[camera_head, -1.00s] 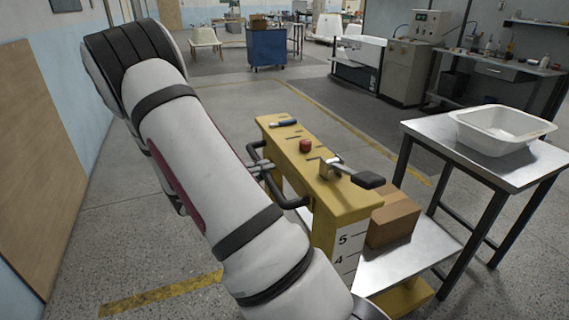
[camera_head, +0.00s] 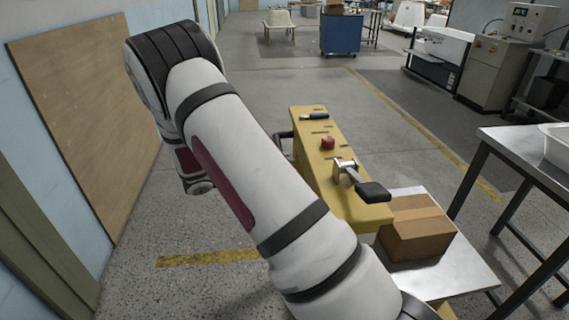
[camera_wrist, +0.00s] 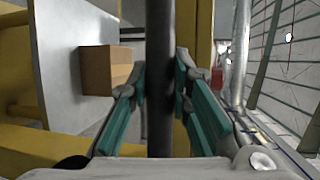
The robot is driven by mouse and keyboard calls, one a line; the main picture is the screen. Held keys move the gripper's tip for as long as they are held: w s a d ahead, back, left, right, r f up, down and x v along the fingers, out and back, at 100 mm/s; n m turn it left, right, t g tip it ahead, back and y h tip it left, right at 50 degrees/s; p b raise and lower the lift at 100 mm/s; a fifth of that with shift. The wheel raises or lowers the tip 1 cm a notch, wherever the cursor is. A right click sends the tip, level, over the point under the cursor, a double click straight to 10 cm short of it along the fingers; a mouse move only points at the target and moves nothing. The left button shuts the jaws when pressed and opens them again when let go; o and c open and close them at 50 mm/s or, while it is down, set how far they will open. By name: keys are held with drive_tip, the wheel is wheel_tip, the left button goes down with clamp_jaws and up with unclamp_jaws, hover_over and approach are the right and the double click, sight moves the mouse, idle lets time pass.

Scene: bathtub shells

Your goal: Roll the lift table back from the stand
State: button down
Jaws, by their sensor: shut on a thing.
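The lift table has a yellow column (camera_head: 315,160) with a red knob (camera_head: 328,143) and a black-ended lever (camera_head: 372,191) on top. Its steel platform (camera_head: 465,275) sits low on the column's right side. In the head view my arm hides my gripper and most of the push handle (camera_head: 284,136). In the wrist view my gripper (camera_wrist: 162,85) has its teal fingers closed on the dark handle bar (camera_wrist: 160,30). The steel-topped stand (camera_head: 505,141) is at the right, with a white basin (camera_head: 560,143) partly cut off by the frame.
A cardboard box (camera_head: 415,232) rests on the platform beside the column. A wooden panel (camera_head: 85,120) leans along the left wall. A blue cart (camera_head: 341,34) stands far ahead. Grey floor (camera_head: 215,225) with yellow lines is clear between the wall and the lift table.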

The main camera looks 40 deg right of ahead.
drive_tip(key=c, duration=1.4)
unclamp_jaws()
drive_tip(key=shift+d, duration=0.1)
drive_tip(key=shift+c, duration=0.2)
drive_tip(key=shift+w, duration=0.1)
drive_tip(key=v, duration=1.2)
